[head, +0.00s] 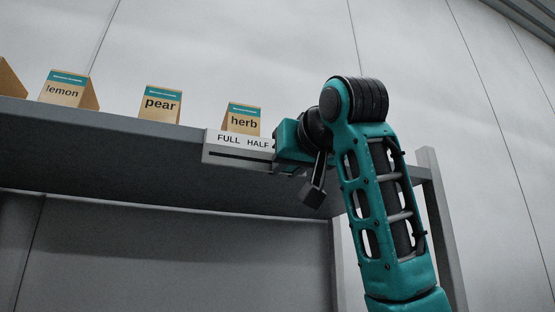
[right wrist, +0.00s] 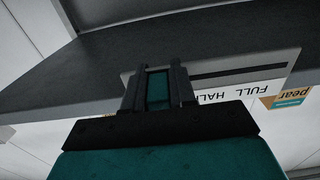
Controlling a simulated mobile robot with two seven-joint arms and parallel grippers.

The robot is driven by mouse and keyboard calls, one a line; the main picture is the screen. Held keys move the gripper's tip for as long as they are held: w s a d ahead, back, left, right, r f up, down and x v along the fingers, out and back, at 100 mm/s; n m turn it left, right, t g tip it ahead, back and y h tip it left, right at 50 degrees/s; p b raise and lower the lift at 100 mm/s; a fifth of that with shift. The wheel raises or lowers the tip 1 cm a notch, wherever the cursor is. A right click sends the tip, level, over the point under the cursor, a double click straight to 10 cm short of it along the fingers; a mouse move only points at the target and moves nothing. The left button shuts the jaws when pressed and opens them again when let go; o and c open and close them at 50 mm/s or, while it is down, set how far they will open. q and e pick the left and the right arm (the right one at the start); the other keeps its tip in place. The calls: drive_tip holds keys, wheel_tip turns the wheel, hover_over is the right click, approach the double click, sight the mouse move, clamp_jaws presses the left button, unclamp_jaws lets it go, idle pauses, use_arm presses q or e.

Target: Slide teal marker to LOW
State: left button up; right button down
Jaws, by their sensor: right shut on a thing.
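The white scale plate (head: 224,160) is on the front edge of the shelf and shows the words FULL and HALF above a dark slot. The rest of the plate to the right is hidden behind my right gripper (head: 286,164). In the right wrist view the plate (right wrist: 262,82) appears upside down. There my right gripper (right wrist: 156,78) is shut on the teal marker (right wrist: 157,90), which shows between its two dark fingers, to the left of HALF in that picture. The LOW label is not visible. My left gripper is out of view.
Cards reading herb (head: 243,121), pear (head: 160,105) and lemon (head: 68,89) stand on the grey shelf (head: 120,160). A grey upright post (head: 443,220) stands right of my right arm. The space in front of the shelf at left is clear.

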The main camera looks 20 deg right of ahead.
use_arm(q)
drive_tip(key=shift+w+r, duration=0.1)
use_arm(e)
drive_tip(key=shift+d+r, duration=0.1)
drive_tip(key=shift+d, duration=0.05)
drive_tip(key=c, duration=1.3)
unclamp_jaws()
drive_tip(key=o, duration=0.3)
drive_tip(key=shift+d, duration=0.15)
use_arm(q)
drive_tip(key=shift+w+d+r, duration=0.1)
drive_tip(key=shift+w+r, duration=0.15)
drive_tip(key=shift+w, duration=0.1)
use_arm(e)
drive_tip(key=shift+s, duration=0.25)
use_arm(q)
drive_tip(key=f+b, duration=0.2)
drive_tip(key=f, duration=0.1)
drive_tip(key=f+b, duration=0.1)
drive_tip(key=b, duration=0.1)
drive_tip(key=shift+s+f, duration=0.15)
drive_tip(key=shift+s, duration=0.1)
use_arm(e)
drive_tip(key=s, duration=1.2)
drive_tip(key=shift+s+d, duration=0.15)
drive_tip(key=shift+s, duration=0.1)
